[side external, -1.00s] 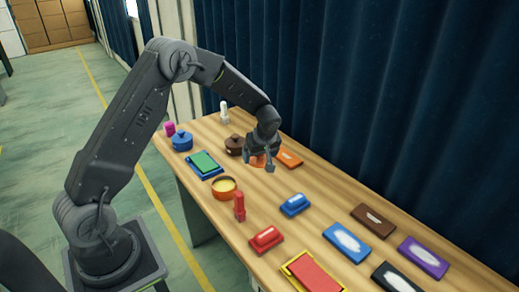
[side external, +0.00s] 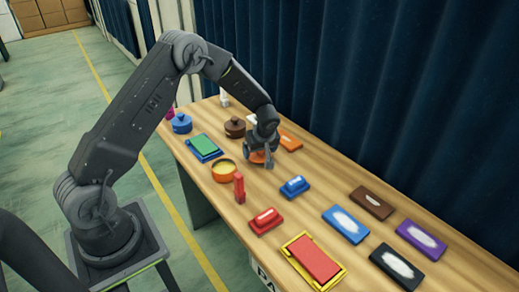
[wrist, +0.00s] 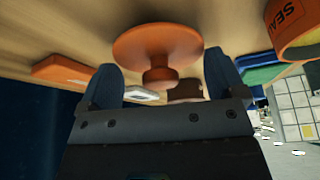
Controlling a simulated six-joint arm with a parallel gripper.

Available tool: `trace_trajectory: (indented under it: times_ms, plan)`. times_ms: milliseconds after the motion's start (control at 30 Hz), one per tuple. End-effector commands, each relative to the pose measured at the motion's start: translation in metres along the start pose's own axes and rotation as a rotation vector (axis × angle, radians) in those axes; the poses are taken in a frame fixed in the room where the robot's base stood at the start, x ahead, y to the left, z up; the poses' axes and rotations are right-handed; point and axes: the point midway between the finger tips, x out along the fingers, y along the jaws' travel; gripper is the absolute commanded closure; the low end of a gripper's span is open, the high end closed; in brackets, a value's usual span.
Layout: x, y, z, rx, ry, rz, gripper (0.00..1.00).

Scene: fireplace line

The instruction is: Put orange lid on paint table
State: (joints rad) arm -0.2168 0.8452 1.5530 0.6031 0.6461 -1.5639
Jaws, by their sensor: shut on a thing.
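The orange lid (side external: 258,157), a round disc with a knob, is at my gripper in the side view. In the wrist view the lid (wrist: 155,45) shows its underside-like broad disc beyond the knob (wrist: 160,77), which lies between the fingers. My gripper (side external: 259,156) is shut on the orange lid, near the table top; I cannot tell whether the lid touches the wood. The wooden table (side external: 330,185) lies below. An open orange pot (side external: 223,171) with yellowish content stands to the left of the lid; its lettered side shows in the wrist view (wrist: 295,25).
An orange block (side external: 290,140) lies just behind the lid, and a brown lidded pot (side external: 235,127) stands behind left. A dark curtain (side external: 400,90) hangs behind the table.

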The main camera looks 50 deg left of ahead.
Motion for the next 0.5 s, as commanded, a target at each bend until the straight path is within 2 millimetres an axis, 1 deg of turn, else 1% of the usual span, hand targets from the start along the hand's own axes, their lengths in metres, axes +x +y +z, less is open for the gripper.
trace_trajectory:
  times_ms: [500]
  plan:
    - [0.0104,0.0002,0.0042,0.0,0.0,0.0,0.35]
